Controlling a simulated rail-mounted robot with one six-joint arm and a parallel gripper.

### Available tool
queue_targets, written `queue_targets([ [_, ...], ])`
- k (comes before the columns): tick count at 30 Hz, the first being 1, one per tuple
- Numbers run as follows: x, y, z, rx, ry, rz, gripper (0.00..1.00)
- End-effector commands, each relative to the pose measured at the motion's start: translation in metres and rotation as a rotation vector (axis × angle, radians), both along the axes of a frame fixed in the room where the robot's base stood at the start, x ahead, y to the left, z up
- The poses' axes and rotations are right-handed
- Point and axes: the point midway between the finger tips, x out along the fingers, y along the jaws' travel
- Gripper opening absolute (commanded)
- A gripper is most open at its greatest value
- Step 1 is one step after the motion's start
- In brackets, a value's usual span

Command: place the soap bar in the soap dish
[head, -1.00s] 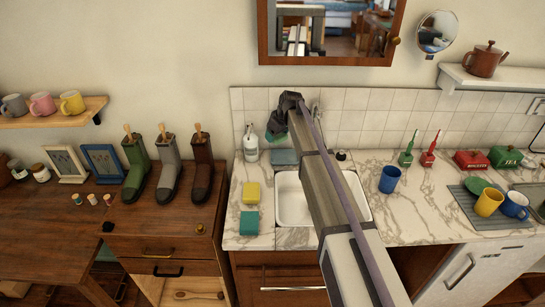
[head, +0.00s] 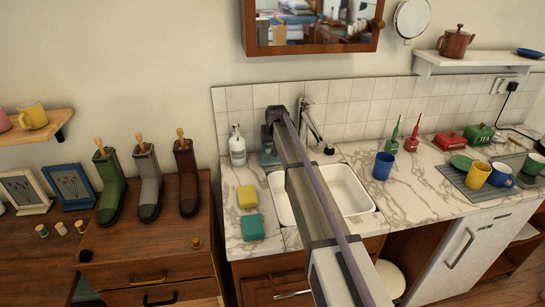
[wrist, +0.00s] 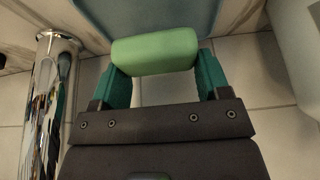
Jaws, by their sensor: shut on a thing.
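My gripper (wrist: 158,76) is shut on a light green soap bar (wrist: 154,52), held crosswise between its two teal fingers in the wrist view. A blue-grey surface that looks like the soap dish (wrist: 150,16) lies just beyond the soap at the top of that view. I cannot tell whether the soap touches it. In the head view the blue-grey dish (head: 268,158) is at the back left of the sink, partly hidden by my arm. The soap and fingertips are not clear there.
A chrome faucet (wrist: 46,105) stands left of my gripper in the wrist view. A white dispenser bottle (head: 237,148) stands left of the dish. A yellow sponge (head: 248,196) and a teal sponge (head: 252,228) lie left of the white sink (head: 350,190).

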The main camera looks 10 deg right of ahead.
Motion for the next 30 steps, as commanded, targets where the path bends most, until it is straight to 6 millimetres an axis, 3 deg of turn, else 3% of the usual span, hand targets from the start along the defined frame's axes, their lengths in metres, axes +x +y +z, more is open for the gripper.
queue_targets([
  [1,0.000,0.000,-0.017,0.000,0.000,0.000,0.45],
  [4,0.000,0.000,-0.036,0.000,0.000,0.000,0.45],
  [15,0.000,0.000,-0.036,0.000,0.000,0.001,0.41],
  [16,0.000,0.000,-0.035,0.000,0.000,0.001,0.71],
  [19,0.000,0.000,-0.034,0.000,0.000,0.001,0.80],
  [26,0.000,0.000,-0.033,0.000,0.000,0.001,0.80],
  [30,-0.003,0.000,-0.020,0.000,0.000,0.001,0.80],
])
